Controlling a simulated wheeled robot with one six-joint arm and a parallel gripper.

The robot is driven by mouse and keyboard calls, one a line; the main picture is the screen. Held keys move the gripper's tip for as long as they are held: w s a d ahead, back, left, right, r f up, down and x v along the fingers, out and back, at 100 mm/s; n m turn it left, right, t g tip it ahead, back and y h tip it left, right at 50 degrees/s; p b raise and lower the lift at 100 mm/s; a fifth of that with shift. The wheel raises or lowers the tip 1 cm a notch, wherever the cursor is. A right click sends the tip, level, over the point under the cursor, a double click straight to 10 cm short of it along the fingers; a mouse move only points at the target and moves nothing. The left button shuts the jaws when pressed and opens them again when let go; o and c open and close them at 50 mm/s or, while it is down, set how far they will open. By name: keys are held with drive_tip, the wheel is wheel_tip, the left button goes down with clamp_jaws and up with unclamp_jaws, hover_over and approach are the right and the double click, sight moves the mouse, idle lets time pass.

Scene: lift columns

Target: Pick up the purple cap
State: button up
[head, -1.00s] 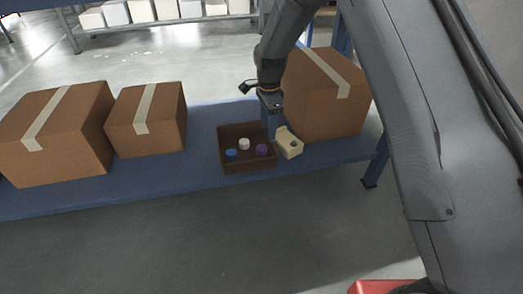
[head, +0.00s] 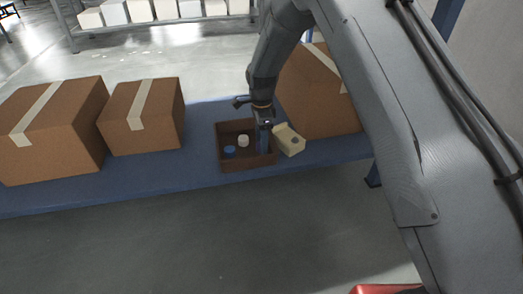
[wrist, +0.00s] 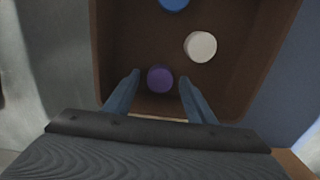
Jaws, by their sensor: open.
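The purple cap (wrist: 160,79) lies on the floor of the brown tray (head: 235,168), close to one wall. In the wrist view it sits between the two blue fingers of my gripper (wrist: 160,88), with a gap on each side. In the head view my gripper (head: 263,150) is over the right part of the tray and hides the purple cap. My gripper is open and holds nothing. A white cap (wrist: 200,46) and a blue cap (wrist: 174,3) also lie in the tray, apart from the purple one.
The tray stands on a blue shelf (head: 198,160). A cream block (head: 289,140) is just right of my gripper. A large cardboard box (head: 318,118) stands at the right, and two more boxes (head: 142,117) (head: 52,130) stand at the left.

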drive_tip(key=shift+f, duration=0.4)
drive_tip(key=shift+r, duration=0.1)
drive_tip(key=c, duration=1)
wheel_tip(320, 180, up, 12)
drive_tip(key=p, duration=0.6)
drive_tip(key=shift+p, duration=0.35)
drive_tip(key=shift+f, duration=0.2)
